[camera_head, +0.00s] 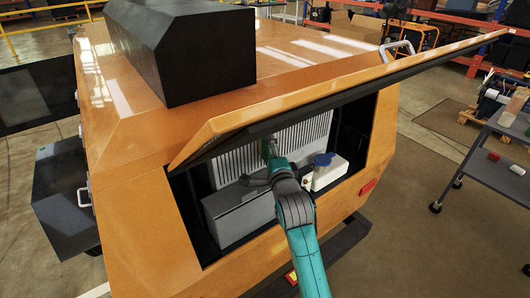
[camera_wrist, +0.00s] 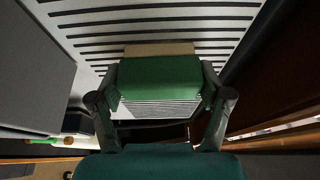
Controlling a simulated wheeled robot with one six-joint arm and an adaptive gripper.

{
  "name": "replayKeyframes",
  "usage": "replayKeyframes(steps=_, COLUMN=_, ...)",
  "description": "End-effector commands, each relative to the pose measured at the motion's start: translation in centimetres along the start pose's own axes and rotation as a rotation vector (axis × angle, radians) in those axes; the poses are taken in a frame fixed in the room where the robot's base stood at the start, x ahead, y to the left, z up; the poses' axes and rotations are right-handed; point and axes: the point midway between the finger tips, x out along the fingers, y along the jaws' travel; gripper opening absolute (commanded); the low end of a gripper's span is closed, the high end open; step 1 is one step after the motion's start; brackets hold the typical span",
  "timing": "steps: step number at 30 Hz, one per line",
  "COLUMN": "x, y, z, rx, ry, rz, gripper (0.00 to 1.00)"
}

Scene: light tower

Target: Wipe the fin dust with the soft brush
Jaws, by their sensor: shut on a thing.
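The soft brush is a green block (camera_wrist: 160,78) with a tan bristle edge (camera_wrist: 158,49) in the wrist view. My gripper (camera_wrist: 160,88) is shut on the green block, one finger at each side. The bristle edge is at the pale fins (camera_wrist: 85,35), which have dark slots between them; I cannot tell whether it touches them. In the head view my gripper (camera_head: 272,160) reaches into the open orange housing, in front of the white slotted fin panel (camera_head: 310,132). The brush is mostly hidden there. I cannot make out dust on the fins.
An orange hinged lid (camera_head: 340,82) stands open above my arm. Inside the housing, a grey box (camera_head: 238,212) is left of my arm and a white tank with a blue cap (camera_head: 328,172) is right. A grey cart (camera_head: 492,158) stands on the floor at right.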

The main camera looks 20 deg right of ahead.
Motion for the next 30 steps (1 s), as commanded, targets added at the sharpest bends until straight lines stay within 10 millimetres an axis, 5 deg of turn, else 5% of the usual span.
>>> replayKeyframes(steps=30, x=2.4, y=0.0, z=-5.3, rx=0.001, ry=0.002, rz=0.000, gripper=0.45)
